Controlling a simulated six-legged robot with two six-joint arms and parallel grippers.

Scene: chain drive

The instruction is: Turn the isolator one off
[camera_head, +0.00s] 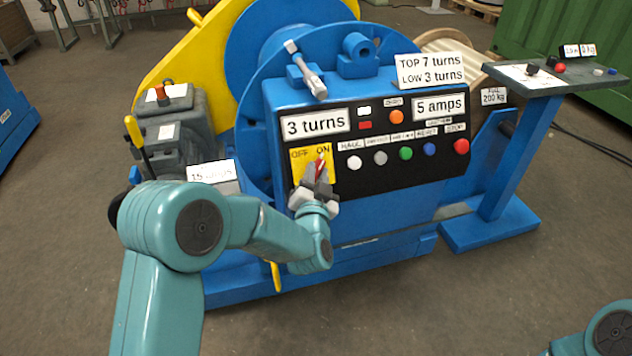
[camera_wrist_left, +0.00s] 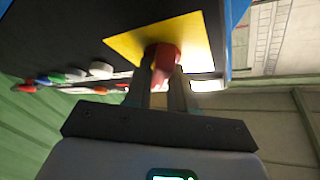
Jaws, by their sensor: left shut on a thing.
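The isolator is a red handle (camera_head: 321,164) on a yellow plate (camera_head: 299,165) marked OFF and ON, at the left end of the black control panel. In the head view the handle tilts up toward ON. My left gripper (camera_head: 318,177) is shut on the red handle, with its fingers at the plate. In the left wrist view the red handle (camera_wrist_left: 164,60) sits between the two fingers (camera_wrist_left: 163,78), in front of the yellow plate (camera_wrist_left: 185,40). The fingers hide part of the handle. My right gripper is out of view; only a bit of my right arm shows at the lower right corner.
A row of buttons lies right of the isolator, from a white button (camera_head: 354,162) to a red button (camera_head: 461,146). A grey box with a yellow lever (camera_head: 135,132) stands left. A side desk (camera_head: 530,78) stands right. The floor in front is clear.

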